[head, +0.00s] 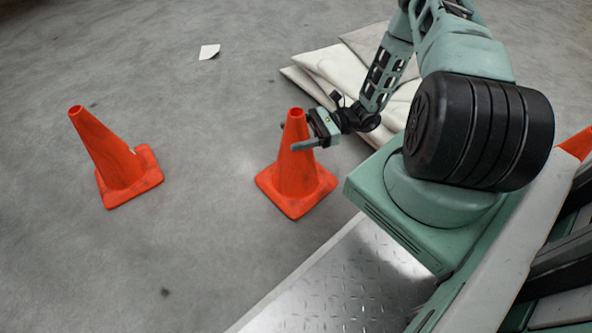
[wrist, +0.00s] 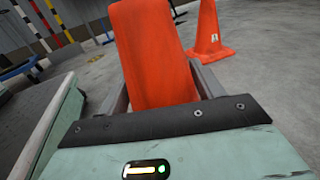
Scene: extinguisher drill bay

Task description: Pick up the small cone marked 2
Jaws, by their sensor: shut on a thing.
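An orange cone (head: 296,178) stands upright in the middle of the head view. My gripper (head: 291,137) is shut around its upper part, one finger on each side. The held cone (wrist: 155,55) fills the middle of the wrist view between the fingers. No number shows on it in either view. Its base looks to be on or close to the floor; I cannot tell which. A second orange cone (head: 112,158) stands apart to the left. A cone with a small white label (wrist: 208,32) shows behind in the wrist view; its number is too small to read.
Pale folded sheets (head: 325,68) lie on the floor behind my arm. A white paper (head: 209,52) lies farther back. A metal tread plate (head: 335,285) is in front. A bit of orange (head: 577,144) shows at the right edge. The floor around the left cone is clear.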

